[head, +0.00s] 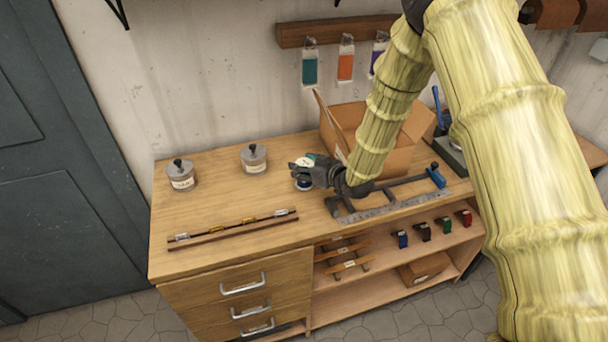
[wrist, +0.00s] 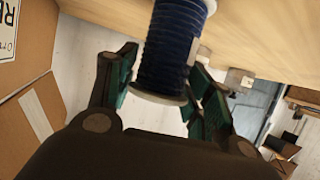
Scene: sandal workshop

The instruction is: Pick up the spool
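The spool (wrist: 172,48), wound with dark blue thread between pale flanges, stands on the workbench (head: 225,255). In the head view the spool (head: 303,184) shows just below my gripper (head: 303,170), which partly covers it. In the wrist view my gripper (wrist: 165,88) is open, with one teal-padded finger on each side of the spool's near end. The finger pads look apart from the thread, though contact at the flange is hard to judge.
An open cardboard box (head: 400,158) stands behind my gripper. Two lidded jars (head: 254,159) (head: 181,175) stand at the back left. A metal ruler (head: 390,207) and a clamp (head: 437,177) lie at right. Thin strips (head: 232,230) lie at front left.

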